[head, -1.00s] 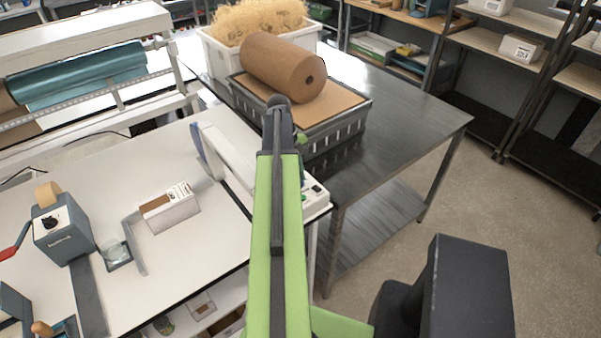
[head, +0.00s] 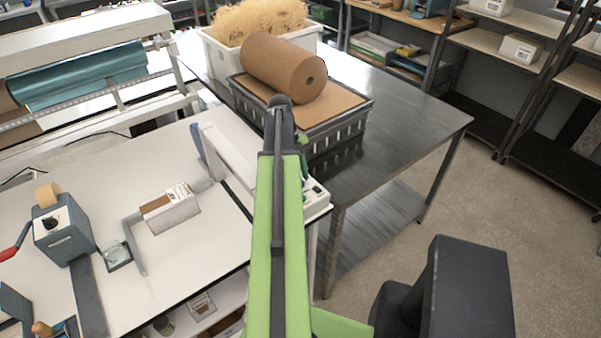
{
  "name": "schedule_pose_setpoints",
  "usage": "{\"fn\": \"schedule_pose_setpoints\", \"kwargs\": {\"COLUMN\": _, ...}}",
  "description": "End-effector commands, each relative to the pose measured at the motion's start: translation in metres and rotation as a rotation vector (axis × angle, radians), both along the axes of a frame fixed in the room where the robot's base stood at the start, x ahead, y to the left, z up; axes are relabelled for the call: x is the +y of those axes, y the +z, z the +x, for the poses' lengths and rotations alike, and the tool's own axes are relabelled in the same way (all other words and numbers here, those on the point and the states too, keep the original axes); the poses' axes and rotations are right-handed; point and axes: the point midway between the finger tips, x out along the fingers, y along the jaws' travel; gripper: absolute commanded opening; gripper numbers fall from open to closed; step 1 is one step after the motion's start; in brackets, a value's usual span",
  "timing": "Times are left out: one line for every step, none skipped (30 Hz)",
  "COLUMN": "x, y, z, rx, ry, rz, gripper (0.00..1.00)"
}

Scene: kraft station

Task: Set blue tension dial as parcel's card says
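The parcel (head: 170,212) is a small brown and white box on the white bench at left. A white card with dark print (head: 180,193) lies at its top edge, too small to read. I cannot make out a blue tension dial; my green arm covers part of this machine. My arm reaches forward over it, and its gripper fingers are hidden, so I cannot see what they touch.
A grey crate (head: 345,128) with a brown paper roll (head: 283,66) stands on the steel table (head: 410,120) beyond. A white bin of shredded paper (head: 215,55) is behind it. A grey device (head: 62,235) with a black knob and red lever stands at left on the bench.

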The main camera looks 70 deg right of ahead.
Motion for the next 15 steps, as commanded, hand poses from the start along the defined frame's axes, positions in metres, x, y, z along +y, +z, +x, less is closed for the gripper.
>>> {"fn": "schedule_pose_setpoints", "kwargs": {"x": 0.000, "y": 0.000, "z": 0.000, "rx": 0.000, "ry": 0.000, "rz": 0.000, "gripper": 0.33}}
{"fn": "schedule_pose_setpoints", "kwargs": {"x": 0.000, "y": 0.000, "z": 0.000, "rx": 0.000, "ry": 0.000, "rz": 0.000, "gripper": 0.33}}
{"fn": "schedule_pose_setpoints", "kwargs": {"x": 0.000, "y": 0.000, "z": 0.000, "rx": 0.000, "ry": 0.000, "rz": 0.001, "gripper": 0.33}}
{"fn": "schedule_pose_setpoints", "kwargs": {"x": 0.000, "y": 0.001, "z": 0.000, "rx": 0.000, "ry": 0.000, "rz": 0.001, "gripper": 0.33}}
{"fn": "schedule_pose_setpoints", "kwargs": {"x": 0.000, "y": 0.002, "z": 0.000, "rx": 0.000, "ry": 0.000, "rz": 0.001, "gripper": 0.33}}
{"fn": "schedule_pose_setpoints", "kwargs": {"x": 0.000, "y": 0.004, "z": 0.000, "rx": 0.000, "ry": 0.000, "rz": 0.001, "gripper": 0.33}}
{"fn": "schedule_pose_setpoints", "kwargs": {"x": -0.001, "y": 0.006, "z": 0.001, "rx": 0.000, "ry": 0.000, "rz": 0.001, "gripper": 0.33}}
{"fn": "schedule_pose_setpoints", "kwargs": {"x": -0.001, "y": 0.008, "z": 0.002, "rx": 0.000, "ry": 0.000, "rz": 0.001, "gripper": 0.33}}
{"fn": "schedule_pose_setpoints", "kwargs": {"x": -0.002, "y": 0.013, "z": 0.003, "rx": 0.000, "ry": 0.000, "rz": 0.001, "gripper": 0.33}}
{"fn": "schedule_pose_setpoints", "kwargs": {"x": -0.003, "y": 0.017, "z": 0.004, "rx": 0.000, "ry": 0.000, "rz": 0.001, "gripper": 0.33}}
{"fn": "schedule_pose_setpoints", "kwargs": {"x": -0.004, "y": 0.022, "z": 0.005, "rx": 0.000, "ry": 0.000, "rz": 0.001, "gripper": 0.33}}
{"fn": "schedule_pose_setpoints", "kwargs": {"x": -0.005, "y": 0.029, "z": 0.007, "rx": 0.000, "ry": 0.000, "rz": 0.001, "gripper": 0.33}}
{"fn": "schedule_pose_setpoints", "kwargs": {"x": -0.006, "y": 0.035, "z": 0.009, "rx": 0.000, "ry": 0.000, "rz": 0.001, "gripper": 0.33}}
{"fn": "schedule_pose_setpoints", "kwargs": {"x": -0.008, "y": 0.041, "z": 0.011, "rx": 0.000, "ry": 0.000, "rz": 0.001, "gripper": 0.33}}
{"fn": "schedule_pose_setpoints", "kwargs": {"x": -0.009, "y": 0.050, "z": 0.013, "rx": 0.001, "ry": 0.000, "rz": 0.001, "gripper": 0.33}}
